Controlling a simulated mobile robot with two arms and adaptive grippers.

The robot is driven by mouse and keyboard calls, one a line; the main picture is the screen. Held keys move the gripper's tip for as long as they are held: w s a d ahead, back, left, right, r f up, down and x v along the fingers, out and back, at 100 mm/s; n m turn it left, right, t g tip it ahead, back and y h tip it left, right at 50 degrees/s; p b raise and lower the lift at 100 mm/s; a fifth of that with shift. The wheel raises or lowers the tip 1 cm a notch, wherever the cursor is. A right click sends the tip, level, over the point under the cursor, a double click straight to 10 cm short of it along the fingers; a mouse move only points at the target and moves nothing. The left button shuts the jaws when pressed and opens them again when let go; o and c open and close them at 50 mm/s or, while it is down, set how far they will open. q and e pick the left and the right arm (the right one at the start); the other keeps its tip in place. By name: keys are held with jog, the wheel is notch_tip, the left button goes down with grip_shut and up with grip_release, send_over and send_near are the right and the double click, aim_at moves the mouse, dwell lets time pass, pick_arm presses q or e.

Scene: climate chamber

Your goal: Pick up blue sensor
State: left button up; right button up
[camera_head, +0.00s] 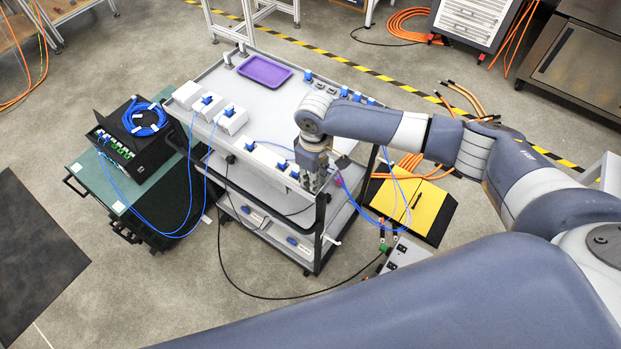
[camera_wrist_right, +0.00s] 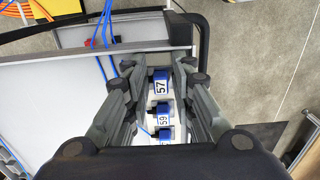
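Several blue sensors sit on white blocks along the front edge of the cart top, one of them left of my gripper (camera_head: 249,145). My right gripper (camera_head: 314,187) is over the cart's front right corner, pointing down. In the right wrist view its fingers (camera_wrist_right: 159,66) are spread apart, with a blue sensor labelled 57 (camera_wrist_right: 161,86) and one labelled 59 (camera_wrist_right: 162,115) in line between them. A third blue sensor (camera_wrist_right: 166,135) is partly hidden by the gripper body. Whether the fingers touch any sensor cannot be told. My left gripper is not in view.
The grey cart (camera_head: 268,110) carries a purple tray (camera_head: 265,71) and white boxes (camera_head: 231,121) with blue sensors. Blue cables hang beside the gripper. A black box (camera_head: 145,150) with a coiled blue cable (camera_head: 146,118) stands left. A yellow case (camera_head: 411,208) lies right of the cart.

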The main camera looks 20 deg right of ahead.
jog(key=c, duration=0.5)
jog(key=shift+r, duration=0.1)
jog(key=shift+r+b, duration=0.35)
jog(key=shift+r, duration=0.15)
notch_tip(320, 180, up, 2)
jog(key=shift+r+b, duration=0.2)
jog(key=shift+b, duration=0.35)
jog(key=s+a+r+p, duration=0.1)
jog(key=s+a, duration=0.2)
jog(key=s, duration=0.1)
jog(key=s+a+r+p, duration=0.1)
jog(key=s+a+r, duration=0.1)
jog(key=s+a, duration=0.1)
jog(key=s+a+r+p, duration=0.1)
jog(key=s+a+r, duration=0.1)
jog(key=s+a, duration=0.2)
jog(key=shift+s+r, duration=0.25)
jog(key=shift+s, duration=0.55)
jog(key=shift+d, duration=0.1)
